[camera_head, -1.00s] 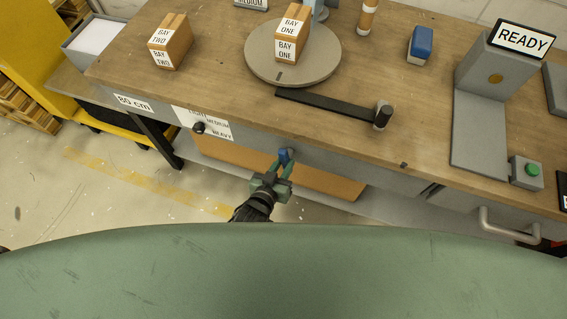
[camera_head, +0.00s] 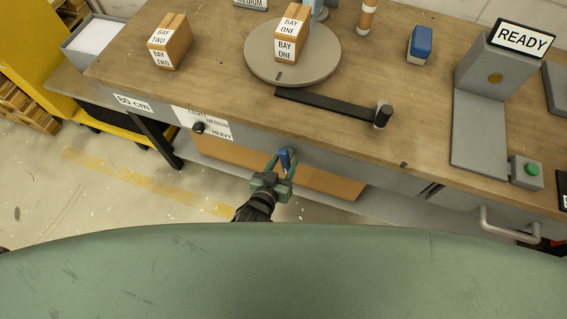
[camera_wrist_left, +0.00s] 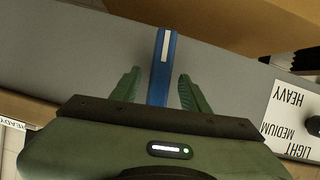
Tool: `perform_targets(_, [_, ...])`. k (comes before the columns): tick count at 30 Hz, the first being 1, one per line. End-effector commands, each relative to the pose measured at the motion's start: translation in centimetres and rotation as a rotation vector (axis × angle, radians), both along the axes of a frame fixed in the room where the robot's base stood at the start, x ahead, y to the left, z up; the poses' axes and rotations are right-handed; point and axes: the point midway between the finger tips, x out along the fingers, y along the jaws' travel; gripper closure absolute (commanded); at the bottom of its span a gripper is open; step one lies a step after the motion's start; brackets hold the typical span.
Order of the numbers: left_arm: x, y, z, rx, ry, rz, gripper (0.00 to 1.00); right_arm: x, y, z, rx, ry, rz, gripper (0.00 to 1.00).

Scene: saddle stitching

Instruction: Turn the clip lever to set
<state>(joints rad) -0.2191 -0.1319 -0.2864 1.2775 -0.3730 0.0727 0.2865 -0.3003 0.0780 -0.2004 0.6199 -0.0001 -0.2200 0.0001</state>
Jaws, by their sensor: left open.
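The clip lever appears to be the blue bar (camera_head: 285,157) with a white stripe on the grey front of the bench; in the left wrist view it (camera_wrist_left: 160,62) points away from the gripper. My left gripper (camera_head: 281,166) is open, with one green finger on each side of the blue bar. In the left wrist view gaps show between the bar and both fingers of the gripper (camera_wrist_left: 160,82). The bar's lower end is hidden behind the gripper body. My right gripper is not in view.
A black knob (camera_head: 198,128) sits by a LIGHT/MEDIUM/HEAVY card (camera_head: 218,126) left of the lever. A turntable (camera_head: 318,68) bears a BAY ONE box. A black arm with an upright handle (camera_head: 382,115) lies near the bench edge. A READY sign (camera_head: 523,39) stands at right.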

Motion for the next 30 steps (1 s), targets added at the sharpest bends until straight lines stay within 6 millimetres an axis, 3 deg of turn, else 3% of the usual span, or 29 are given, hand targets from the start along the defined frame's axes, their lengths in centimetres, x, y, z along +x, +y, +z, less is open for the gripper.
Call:
perform_targets(5, [-0.9, 0.4, 0.3, 0.001, 0.002, -0.001, 0.55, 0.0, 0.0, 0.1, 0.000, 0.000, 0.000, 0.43])
perform_targets(17, [-6.2, 2.4, 2.6, -0.001, 0.001, 0.000, 0.55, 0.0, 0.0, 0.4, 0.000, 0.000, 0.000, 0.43])
perform_targets(30, [-6.7, 2.5, 2.8, 0.000, -0.001, 0.000, 0.55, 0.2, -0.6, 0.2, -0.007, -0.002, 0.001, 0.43])
